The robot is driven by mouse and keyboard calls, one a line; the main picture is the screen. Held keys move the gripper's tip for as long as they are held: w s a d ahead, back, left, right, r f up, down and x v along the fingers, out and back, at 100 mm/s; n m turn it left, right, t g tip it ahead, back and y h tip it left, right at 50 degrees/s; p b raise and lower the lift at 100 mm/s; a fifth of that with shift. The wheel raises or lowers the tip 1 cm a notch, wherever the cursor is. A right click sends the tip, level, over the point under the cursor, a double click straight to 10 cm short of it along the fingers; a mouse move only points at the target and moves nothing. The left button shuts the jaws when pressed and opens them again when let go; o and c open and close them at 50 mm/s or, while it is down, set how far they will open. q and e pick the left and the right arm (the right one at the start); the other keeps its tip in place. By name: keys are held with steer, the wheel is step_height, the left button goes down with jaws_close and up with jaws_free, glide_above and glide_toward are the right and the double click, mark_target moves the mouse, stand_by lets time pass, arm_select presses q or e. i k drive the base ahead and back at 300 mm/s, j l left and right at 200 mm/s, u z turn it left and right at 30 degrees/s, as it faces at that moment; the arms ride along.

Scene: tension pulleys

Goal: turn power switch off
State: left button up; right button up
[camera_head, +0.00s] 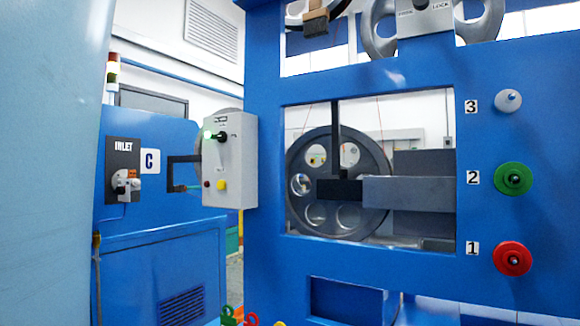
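A grey control box (232,165) is fixed to the left side of the blue machine frame. Its face carries a black knob (222,137) under a small dark label too small to read. A lit green lamp (208,135) is to the left of the knob. A red button (207,184) and a yellow button (222,185) are lower on the same face. The knob looks like the power switch, but its exact setting cannot be made out. Neither of my grippers shows in this view.
The blue frame (270,270) surrounds an opening with a large grey pulley wheel (372,150). Numbered red (512,258), green (514,179) and white (508,101) knobs are at right. A dark INLET panel (122,155) is at left. Colored tags (230,316) show at the bottom.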

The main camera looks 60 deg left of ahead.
mark_target(222, 136)
steer(key=u, duration=2.2)
